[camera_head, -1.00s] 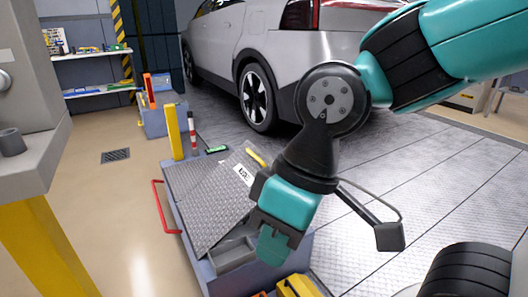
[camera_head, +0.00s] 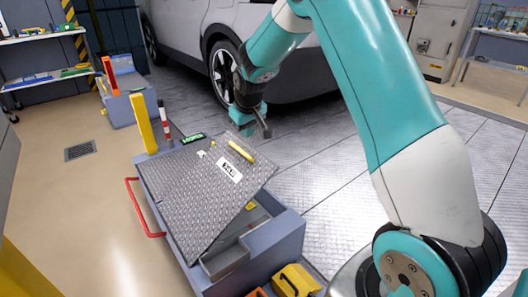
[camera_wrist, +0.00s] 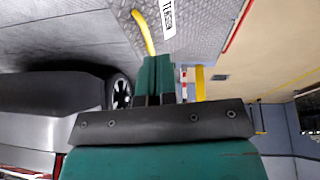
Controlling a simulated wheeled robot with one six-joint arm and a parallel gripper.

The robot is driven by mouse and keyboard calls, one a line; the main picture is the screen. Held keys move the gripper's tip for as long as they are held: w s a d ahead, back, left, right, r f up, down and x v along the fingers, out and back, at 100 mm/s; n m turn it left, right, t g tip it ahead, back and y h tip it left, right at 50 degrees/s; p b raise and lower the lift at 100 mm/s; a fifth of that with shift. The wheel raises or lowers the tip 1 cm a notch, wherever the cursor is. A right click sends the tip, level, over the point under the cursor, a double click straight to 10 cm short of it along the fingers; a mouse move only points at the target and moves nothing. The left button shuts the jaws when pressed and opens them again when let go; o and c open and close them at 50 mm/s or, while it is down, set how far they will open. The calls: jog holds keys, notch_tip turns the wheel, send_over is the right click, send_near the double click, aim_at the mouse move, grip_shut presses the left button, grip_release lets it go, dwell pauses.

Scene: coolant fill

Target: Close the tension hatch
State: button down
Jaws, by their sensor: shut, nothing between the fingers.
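The hatch is a grey tread-plate lid (camera_head: 215,190) with a white label (camera_head: 229,169) and a yellow handle (camera_head: 241,151). It sits on a blue-grey floor box (camera_head: 270,245). The lid is tilted open, its near right edge raised over a gap that shows part of the inside. My gripper (camera_head: 246,130) is beyond the lid's far edge in the head view, apart from the handle as far as I can tell. In the wrist view, the shut, empty fingers (camera_wrist: 156,75) point toward the lid (camera_wrist: 195,25), close to the yellow handle (camera_wrist: 143,32).
A yellow post (camera_head: 142,124) and a red-and-white post (camera_head: 164,122) stand at the box's far left. A red rail (camera_head: 138,208) runs along its left side. A yellow block (camera_head: 296,280) lies in front. A car (camera_head: 195,30) stands behind. Tiled floor at right is open.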

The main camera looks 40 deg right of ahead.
jog(key=m+h, duration=0.1)
send_near(264, 160)
jog(key=b+x, duration=0.1)
jog(key=x, duration=0.4)
jog(key=shift+w+a+f+b, duration=0.2)
jog(key=shift+f+b, duration=0.1)
jog(key=shift+b, duration=0.1)
jog(key=shift+d+f, duration=0.35)
jog(key=shift+f, duration=0.05)
